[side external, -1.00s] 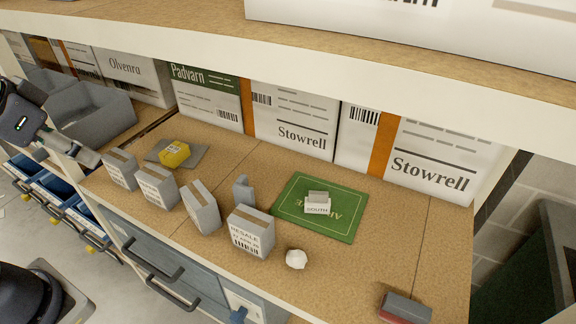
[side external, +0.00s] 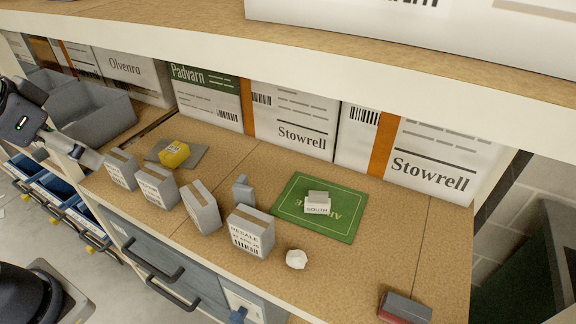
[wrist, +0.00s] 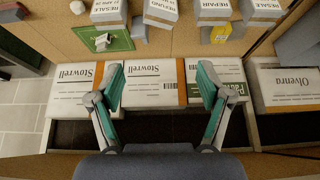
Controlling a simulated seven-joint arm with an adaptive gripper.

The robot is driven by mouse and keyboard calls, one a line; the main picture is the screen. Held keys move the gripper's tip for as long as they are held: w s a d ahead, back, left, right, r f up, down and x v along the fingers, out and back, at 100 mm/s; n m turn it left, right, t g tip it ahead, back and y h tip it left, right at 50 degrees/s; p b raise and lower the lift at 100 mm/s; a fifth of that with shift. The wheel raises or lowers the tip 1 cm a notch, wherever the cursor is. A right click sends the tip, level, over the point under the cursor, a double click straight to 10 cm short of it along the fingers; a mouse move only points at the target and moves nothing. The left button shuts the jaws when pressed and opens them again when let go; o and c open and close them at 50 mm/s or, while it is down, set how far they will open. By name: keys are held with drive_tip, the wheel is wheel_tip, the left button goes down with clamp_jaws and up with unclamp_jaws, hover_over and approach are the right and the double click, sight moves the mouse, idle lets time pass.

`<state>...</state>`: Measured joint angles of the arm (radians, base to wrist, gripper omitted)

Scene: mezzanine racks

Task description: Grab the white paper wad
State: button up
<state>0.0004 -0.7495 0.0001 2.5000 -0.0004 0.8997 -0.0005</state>
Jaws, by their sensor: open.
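The white paper wad (side external: 296,259) sits on the brown shelf board near its front edge, just right of the RESALE box (side external: 251,231). In the wrist view the wad (wrist: 77,7) shows at the top edge, left of a grey box. My gripper (wrist: 160,78) is open and empty, its two teal-lined fingers spread wide in front of the stored cartons. It is well away from the wad. In the side view only part of my arm shows at the far left, and the fingers cannot be made out.
A green mat (side external: 337,228) with a small SOUTH block (side external: 317,203) lies behind the wad. Several grey boxes stand left. A yellow block (side external: 174,154) is farther left, a red-grey block (side external: 404,308) front right. Stowrell cartons (side external: 292,120) line the back under an upper shelf (side external: 400,65).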

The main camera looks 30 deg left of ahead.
drive_tip(key=w+d+f+n+g+h, duration=0.1)
drive_tip(key=w+d+f+n+h, duration=0.1)
drive_tip(key=w+d+h, duration=0.3)
drive_tip(key=n+y, duration=0.3)
drive_tip(key=n, duration=0.8)
hover_over(294, 256)
drive_tip(key=s+a, duration=0.4)
drive_tip(key=s, duration=0.2)
wheel_tip(294, 256, down, 19)
drive_tip(key=x, duration=1)
drive_tip(key=shift+w+d+f, duration=0.2)
drive_tip(key=shift+d, duration=0.1)
drive_tip(key=x, duration=0.2)
drive_tip(key=d+x, duration=0.1)
drive_tip(key=x, duration=0.2)
drive_tip(key=c, duration=0.9)
